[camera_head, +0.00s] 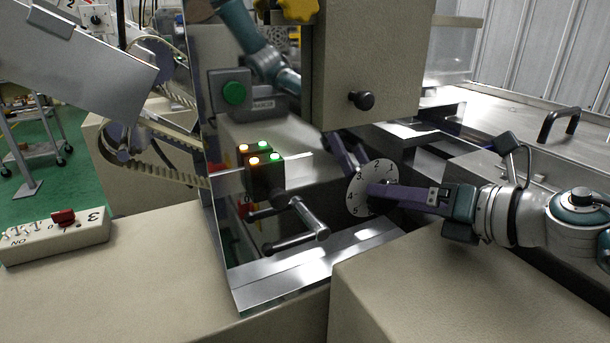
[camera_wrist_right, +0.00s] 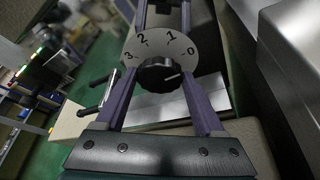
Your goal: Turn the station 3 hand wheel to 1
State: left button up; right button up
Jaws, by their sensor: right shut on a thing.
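A round white dial plate (camera_head: 355,192) with black numbers stands upright at the machine's shiny panel. In the right wrist view, the dial plate (camera_wrist_right: 145,48) shows 3, 2, 1 and 0 from left to right. A black ribbed hand wheel (camera_wrist_right: 158,71) sits at its centre, its white pointer line directed right, slightly below the 0. My right gripper (camera_head: 374,188) reaches in from the right and is shut on the hand wheel, one purple finger on each side. In the head view the fingers hide most of the wheel. My left gripper is not in view.
A box marked 3 with a red switch (camera_head: 63,216) lies at left. A metal crank handle (camera_head: 300,228) juts out left of the dial. Lit buttons (camera_head: 264,159) sit above it. A beige housing (camera_head: 370,65) overhangs. The shiny panel mirrors my arm and fingers.

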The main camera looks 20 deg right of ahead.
jog(key=o, duration=1.4)
jog(key=shift+c, duration=0.2)
jog(key=shift+s, duration=0.1)
jog(key=p+v, duration=0.1)
jog(key=v, duration=0.8)
jog(key=shift+s+d+r, duration=0.15)
jog(key=shift+s, duration=0.2)
